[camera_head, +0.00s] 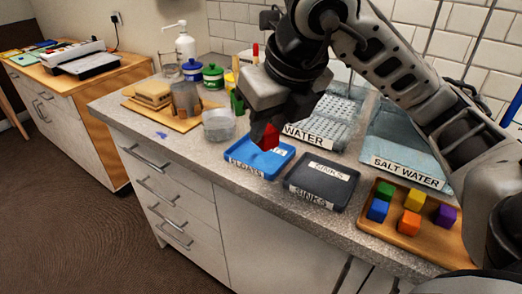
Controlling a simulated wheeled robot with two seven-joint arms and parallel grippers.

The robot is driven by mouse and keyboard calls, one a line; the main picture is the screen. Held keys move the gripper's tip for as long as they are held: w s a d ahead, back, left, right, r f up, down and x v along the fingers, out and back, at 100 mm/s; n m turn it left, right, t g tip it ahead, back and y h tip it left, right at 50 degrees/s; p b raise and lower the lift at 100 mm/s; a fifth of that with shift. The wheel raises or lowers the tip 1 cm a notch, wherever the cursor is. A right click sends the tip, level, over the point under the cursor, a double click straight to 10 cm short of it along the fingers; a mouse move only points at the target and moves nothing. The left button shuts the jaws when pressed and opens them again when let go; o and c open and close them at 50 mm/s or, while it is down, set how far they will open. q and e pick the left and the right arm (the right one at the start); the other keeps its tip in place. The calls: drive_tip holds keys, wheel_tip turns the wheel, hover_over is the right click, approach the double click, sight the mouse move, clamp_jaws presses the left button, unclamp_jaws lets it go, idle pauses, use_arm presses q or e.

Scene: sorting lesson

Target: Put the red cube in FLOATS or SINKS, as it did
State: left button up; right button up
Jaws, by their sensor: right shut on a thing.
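My right gripper (267,128) is shut on the red cube (266,138). It holds the cube over the blue tray (233,158) labelled FLOATS; the cube looks a little above the tray, though the exact gap is hard to tell. The dark tray (336,192) labelled SINKS is just to the right and looks empty. A tank labelled WATER (329,139) stands behind the trays, partly hidden by my right arm. A tank labelled SALT WATER (408,173) stands to its right. My left gripper is out of view.
A wooden tray (378,226) at the right holds several coloured cubes. A clear cup (219,125), a board with sandwich-like slices (153,95), jars (213,76) and a pump bottle (185,45) stand at the left. The counter's front left is mostly clear.

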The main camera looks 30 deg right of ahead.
drive_tip(key=w+d+f, duration=0.2)
drive_tip(key=w, duration=0.1)
drive_tip(key=w+d+f, duration=0.2)
drive_tip(key=w+f, duration=0.1)
drive_tip(key=w+d+f, duration=0.2)
drive_tip(key=w+f, duration=0.1)
drive_tip(key=w, duration=0.1)
drive_tip(key=shift+w+f+p, duration=0.1)
drive_tip(key=shift+f+p, duration=0.1)
drive_tip(key=shift+p, duration=0.1)
drive_tip(key=shift+w+f, duration=0.2)
drive_tip(key=shift+f, duration=0.1)
drive_tip(key=f, duration=0.3)
drive_tip(key=shift+w+d+f+p, duration=0.1)
drive_tip(key=shift+w+d+p, duration=0.1)
drive_tip(key=shift+p, duration=0.2)
drive_tip(key=shift+f, duration=0.2)
drive_tip(key=shift+f, duration=0.2)
drive_tip(key=o, duration=1)
drive_tip(key=shift+o, duration=0.2)
drive_tip(key=shift+r, duration=0.1)
